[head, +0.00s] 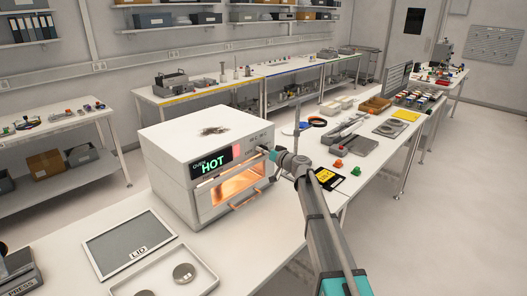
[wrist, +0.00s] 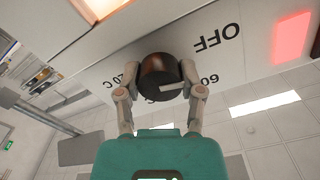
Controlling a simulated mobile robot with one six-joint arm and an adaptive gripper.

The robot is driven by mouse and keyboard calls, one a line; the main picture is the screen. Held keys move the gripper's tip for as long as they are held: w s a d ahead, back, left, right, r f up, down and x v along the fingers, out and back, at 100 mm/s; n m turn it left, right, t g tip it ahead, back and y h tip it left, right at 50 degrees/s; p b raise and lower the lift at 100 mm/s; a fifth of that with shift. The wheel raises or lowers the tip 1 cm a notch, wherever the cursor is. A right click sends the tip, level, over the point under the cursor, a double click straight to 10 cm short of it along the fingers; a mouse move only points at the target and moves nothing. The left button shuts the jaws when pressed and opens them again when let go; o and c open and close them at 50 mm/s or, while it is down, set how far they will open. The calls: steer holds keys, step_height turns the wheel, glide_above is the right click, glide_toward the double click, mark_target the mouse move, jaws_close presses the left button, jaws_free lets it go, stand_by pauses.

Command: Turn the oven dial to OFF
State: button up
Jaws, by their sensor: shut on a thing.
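The white oven (head: 205,160) stands on the near bench in the head view, with a green HOT display (head: 212,163) and a glowing window (head: 238,186). My gripper (head: 271,153) is at the upper right of the oven's front and hides the dial there. In the wrist view, the dark round dial (wrist: 158,76) sits between the two fingers of my gripper (wrist: 160,72), which is shut on it. The dial's pale pointer line points right, towards the upside-down 60 label (wrist: 208,79). The OFF label (wrist: 217,37) is upside down at the upper right.
A red lit panel (wrist: 291,38) is right of OFF. The oven's copper-coloured handle (head: 246,199) is below the window. A framed LID panel (head: 130,243) and a tray (head: 148,272) lie left of the oven. Small orange and green parts (head: 348,173) lie right of my arm.

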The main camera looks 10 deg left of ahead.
steer(key=shift+n, duration=1.2)
steer(key=o, duration=1.2)
steer(key=shift+c, duration=0.2)
steer(key=shift+d, duration=0.1)
steer(key=v, duration=1.1)
steer(key=shift+s+d, duration=0.25)
steer(key=shift+s, duration=0.1)
steer(key=shift+s+f, duration=0.1)
